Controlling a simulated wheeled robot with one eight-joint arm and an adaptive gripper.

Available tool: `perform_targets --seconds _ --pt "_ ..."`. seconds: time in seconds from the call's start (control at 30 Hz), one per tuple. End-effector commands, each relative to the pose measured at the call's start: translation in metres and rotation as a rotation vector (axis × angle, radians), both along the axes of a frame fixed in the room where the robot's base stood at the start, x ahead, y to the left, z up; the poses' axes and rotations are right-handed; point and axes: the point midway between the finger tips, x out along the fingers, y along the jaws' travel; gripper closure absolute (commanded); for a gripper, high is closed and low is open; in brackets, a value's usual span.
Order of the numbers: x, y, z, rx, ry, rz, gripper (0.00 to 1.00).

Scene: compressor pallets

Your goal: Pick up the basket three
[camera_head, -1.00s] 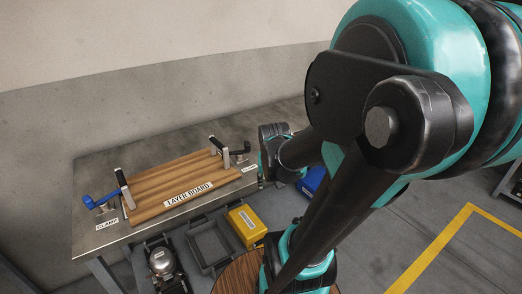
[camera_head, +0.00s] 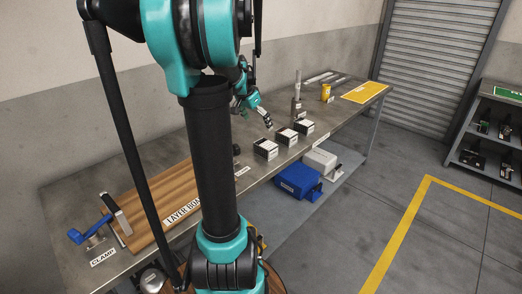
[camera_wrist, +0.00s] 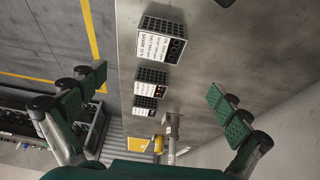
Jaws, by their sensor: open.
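Three small black-and-white baskets stand in a row on the long grey table. In the head view they are a near basket (camera_head: 265,149), a middle basket (camera_head: 286,137) and a far basket (camera_head: 304,127). The wrist view shows a large basket (camera_wrist: 162,40) with a printed label, a middle one (camera_wrist: 152,79) and a small one (camera_wrist: 145,104). The print is too small to tell which is basket three. My gripper (camera_head: 264,117) is above the table behind the row. In the wrist view its green fingers (camera_wrist: 158,85) are wide apart and empty, with the baskets seen between them.
A post on a stand (camera_head: 297,98), a yellow cup (camera_head: 326,93) and a yellow mat (camera_head: 366,92) are farther along the table. A blue box (camera_head: 298,181) and a white box (camera_head: 319,161) sit on the shelf below. A layer board (camera_head: 160,205) lies at left.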

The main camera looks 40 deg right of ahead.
Motion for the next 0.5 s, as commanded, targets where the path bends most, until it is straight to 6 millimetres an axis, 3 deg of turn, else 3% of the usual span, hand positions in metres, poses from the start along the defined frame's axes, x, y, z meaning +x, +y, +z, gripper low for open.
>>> perform_targets --seconds 0.3,0.5 --pt "0.003 -0.024 -0.058 0.000 -0.001 0.001 0.00" --pt "0.003 -0.030 -0.076 0.000 -0.001 0.003 0.00"
